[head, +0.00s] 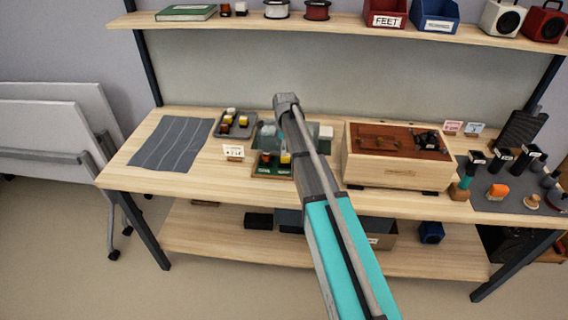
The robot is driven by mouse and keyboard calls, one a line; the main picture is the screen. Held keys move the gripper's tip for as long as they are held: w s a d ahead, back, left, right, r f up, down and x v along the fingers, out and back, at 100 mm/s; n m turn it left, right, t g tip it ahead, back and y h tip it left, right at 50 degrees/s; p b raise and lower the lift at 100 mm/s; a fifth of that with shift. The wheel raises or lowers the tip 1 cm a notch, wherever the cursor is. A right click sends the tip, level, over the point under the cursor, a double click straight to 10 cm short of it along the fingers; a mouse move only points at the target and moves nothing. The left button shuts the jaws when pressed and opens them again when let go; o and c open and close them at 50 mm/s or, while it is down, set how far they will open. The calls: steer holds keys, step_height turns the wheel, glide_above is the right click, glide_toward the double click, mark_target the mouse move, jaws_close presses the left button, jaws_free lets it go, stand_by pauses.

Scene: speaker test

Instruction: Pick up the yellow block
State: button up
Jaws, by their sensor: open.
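A small yellow block (285,157) stands on a green board (262,172) in the middle of the table, close to the left side of my arm. Other yellow-orange pieces (243,121) sit in a dark tray (220,136) farther left; they are too small to tell their exact shape. My arm reaches up across the picture over the table and covers part of the green board. My gripper's fingers do not show; the arm's visible end is a grey joint above the board.
A wooden box (397,175) with a brown top stands right of my arm. A grey cloth (172,144) lies at left. A dark mat (493,202) holds several tools at right. An upper shelf (345,29) carries bins and spools. A small label card (233,151) stands before the tray.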

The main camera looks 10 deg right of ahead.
mark_target(286, 157)
steer(key=shift+f, duration=0.15)
stand_by(0.3)
steer(key=shift+d+f+b, duration=0.15)
steer(key=shift+f+b, duration=2.4)
steer(key=shift+b, duration=0.1)
steer(key=shift+r, duration=0.1)
steer(key=c, duration=1.2)
steer(key=shift+r, duration=0.15)
steer(key=shift+r+p, duration=0.75)
steer(key=shift+p, duration=0.25)
steer(key=shift+s+r+p, duration=1.85)
steer(key=shift+s, duration=0.45)
steer(key=shift+s+r+p, duration=1.85)
steer(key=shift+s, duration=0.5)
steer(key=shift+s+r+p, duration=1.85)
steer(key=shift+s, duration=0.45)
